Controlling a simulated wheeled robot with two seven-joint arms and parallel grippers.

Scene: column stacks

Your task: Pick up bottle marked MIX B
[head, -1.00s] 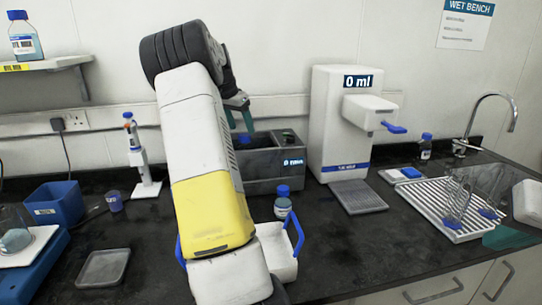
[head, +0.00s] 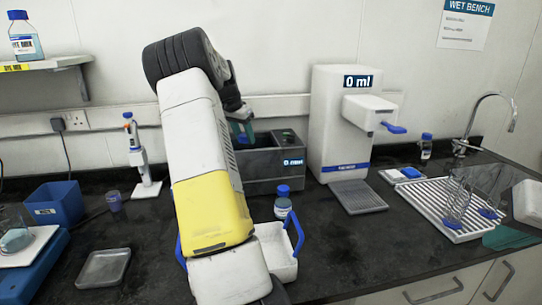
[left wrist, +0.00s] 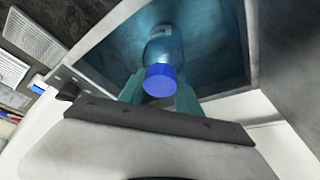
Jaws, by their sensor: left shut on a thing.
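A clear bottle with a blue cap (left wrist: 160,80) stands in a compartment of the grey box (head: 262,187) at the back of the bench. My left gripper (head: 241,132) reaches down into the left part of this box. In the left wrist view its teal fingers (left wrist: 160,92) are shut on the bottle, one on each side near the cap. No MIX B mark is readable on this bottle. In the head view it is hidden behind my arm and gripper.
Another blue-capped bottle (head: 283,203) stands in front of the grey box, by a white carrier with blue handles (head: 277,252). The white dispenser (head: 335,130) is right of the box. A pipette stand (head: 143,165) is to the left. Bench front centre-right is clear.

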